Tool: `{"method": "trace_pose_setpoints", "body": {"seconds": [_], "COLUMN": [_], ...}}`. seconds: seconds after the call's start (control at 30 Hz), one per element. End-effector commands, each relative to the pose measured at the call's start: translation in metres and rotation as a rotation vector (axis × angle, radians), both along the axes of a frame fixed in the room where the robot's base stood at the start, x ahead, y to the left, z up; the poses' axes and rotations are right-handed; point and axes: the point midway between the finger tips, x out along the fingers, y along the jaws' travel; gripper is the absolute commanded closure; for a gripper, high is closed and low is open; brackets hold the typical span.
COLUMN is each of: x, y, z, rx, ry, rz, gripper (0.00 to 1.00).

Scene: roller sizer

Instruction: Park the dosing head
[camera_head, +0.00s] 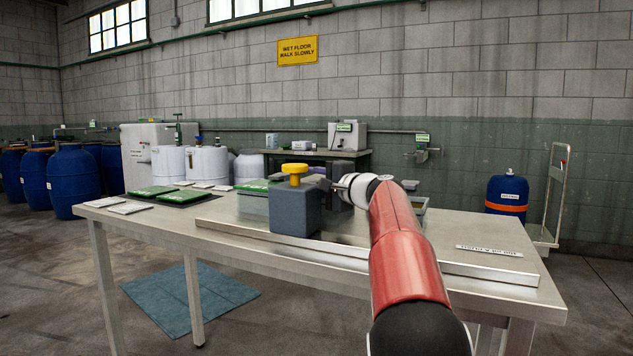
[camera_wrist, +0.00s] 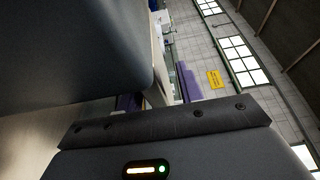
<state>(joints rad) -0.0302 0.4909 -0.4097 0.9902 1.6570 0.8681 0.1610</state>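The dosing head seems to be the dark grey block (camera_head: 294,209) with a yellow knob (camera_head: 294,170), standing upright on a metal rail (camera_head: 262,236) along the table's front. My gripper (camera_head: 340,192) is just right of and behind the block, at the end of my red arm, mostly hidden by the block and my wrist. In the wrist view a large grey-blue surface (camera_wrist: 70,45), likely the same block, fills the upper left very close by. Purple parts (camera_wrist: 188,82) show past my gripper's dark body. I cannot tell whether the fingers touch or hold anything.
The steel table (camera_head: 185,228) carries green trays (camera_head: 183,196) and white pads (camera_head: 128,207) at the left. A label plate (camera_head: 489,250) lies at the right, where the top is mostly clear. A blue drum (camera_head: 507,194) and a trolley (camera_head: 547,205) stand behind.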

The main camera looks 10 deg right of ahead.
Motion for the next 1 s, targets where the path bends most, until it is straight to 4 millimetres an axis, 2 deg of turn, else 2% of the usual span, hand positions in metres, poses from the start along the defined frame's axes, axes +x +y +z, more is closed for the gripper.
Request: {"method": "trace_pose_setpoints", "body": {"seconds": [0.03, 0.3, 0.33, 0.6, 0.77, 0.87, 1.0], "x": [0.0, 0.0, 0.0, -0.001, -0.007, -0.016, -0.037], "y": [0.0, 0.0, 0.0, -0.001, -0.01, -0.023, -0.052], "z": [0.0, 0.0, 0.0, 0.0, -0.001, -0.002, -0.003], "rx": [0.0, 0.0, 0.0, -0.001, 0.0, 0.0, 0.0], "ry": [0.0, 0.0, 0.0, 0.001, 0.0, -0.001, -0.002], "rz": [0.0, 0.0, 0.0, 0.0, -0.002, -0.002, -0.005], "gripper": [0.63, 0.99, 1.0, 1.0, 1.0, 1.0, 1.0]}}
